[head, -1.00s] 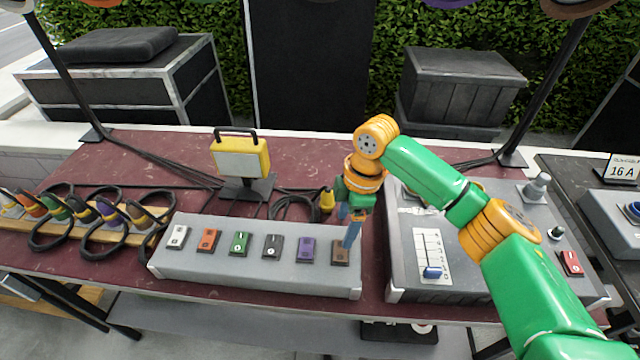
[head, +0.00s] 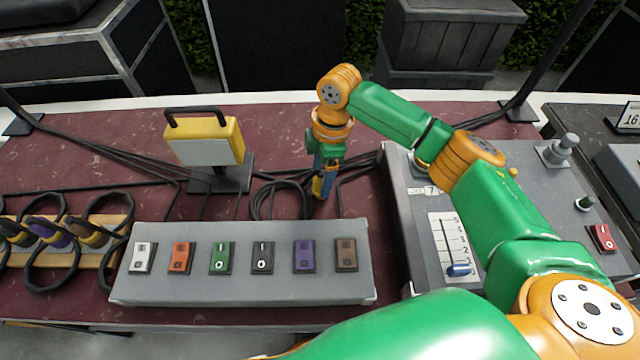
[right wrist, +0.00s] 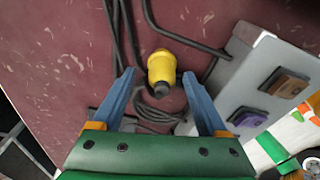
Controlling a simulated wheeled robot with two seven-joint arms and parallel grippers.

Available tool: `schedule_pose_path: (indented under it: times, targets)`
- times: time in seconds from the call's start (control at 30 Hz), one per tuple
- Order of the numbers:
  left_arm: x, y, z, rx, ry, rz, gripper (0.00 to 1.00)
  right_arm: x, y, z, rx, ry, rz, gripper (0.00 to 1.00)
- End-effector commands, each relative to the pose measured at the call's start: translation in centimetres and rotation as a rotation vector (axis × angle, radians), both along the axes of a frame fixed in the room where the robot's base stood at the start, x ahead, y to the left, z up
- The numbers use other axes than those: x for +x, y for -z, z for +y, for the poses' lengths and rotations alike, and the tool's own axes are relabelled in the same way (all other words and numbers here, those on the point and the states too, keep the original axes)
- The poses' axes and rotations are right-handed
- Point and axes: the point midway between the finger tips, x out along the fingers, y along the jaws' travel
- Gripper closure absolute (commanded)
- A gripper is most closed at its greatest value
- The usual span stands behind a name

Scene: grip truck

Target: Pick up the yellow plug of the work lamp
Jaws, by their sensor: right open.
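The yellow plug (head: 317,188) stands on the dark red table behind the grey switch box, partly hidden by my right gripper in the head view. The work lamp (head: 205,142), yellow with a pale panel and black handle, stands on the table to the left. My left gripper is out of view.
The grey switch box (head: 240,285) with several coloured switches lies in front of the plug. A grey control panel (head: 410,250) with a slider is to the right. Coiled black cable (head: 280,200) lies beside the plug. Several other plugs sit in a wooden rack (head: 75,262) at left.

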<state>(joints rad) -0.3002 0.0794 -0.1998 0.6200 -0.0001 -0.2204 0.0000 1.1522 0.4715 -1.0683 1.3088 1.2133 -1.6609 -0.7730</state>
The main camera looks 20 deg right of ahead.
Motion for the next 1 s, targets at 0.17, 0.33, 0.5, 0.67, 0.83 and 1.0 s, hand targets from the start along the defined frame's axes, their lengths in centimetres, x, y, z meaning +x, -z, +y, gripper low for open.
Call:
schedule_pose_path:
  times: [0.17, 0.33, 0.5, 0.67, 0.83, 1.0]
  targets:
    - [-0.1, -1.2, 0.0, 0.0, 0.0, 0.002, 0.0, -0.3, 3.2, 0.5, 0.0, 0.0, 0.004, 0.24]
    - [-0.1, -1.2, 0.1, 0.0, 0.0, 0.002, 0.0, -0.2, 4.4, 0.6, -0.001, 0.0, 0.0, 0.24]
    - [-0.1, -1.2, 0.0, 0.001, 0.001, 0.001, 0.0, -0.2, 4.4, 0.6, 0.0, 0.0, -0.001, 0.35]
    - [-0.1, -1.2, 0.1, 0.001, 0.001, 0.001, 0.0, -0.2, 4.4, 0.6, 0.0, 0.0, -0.001, 0.78]
    - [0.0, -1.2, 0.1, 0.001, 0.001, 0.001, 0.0, -0.2, 4.4, 0.6, 0.0, 0.0, -0.001, 1.0]
    - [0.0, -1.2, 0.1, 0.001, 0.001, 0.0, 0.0, -0.2, 4.3, 0.6, 0.0, 0.0, -0.001, 1.0]
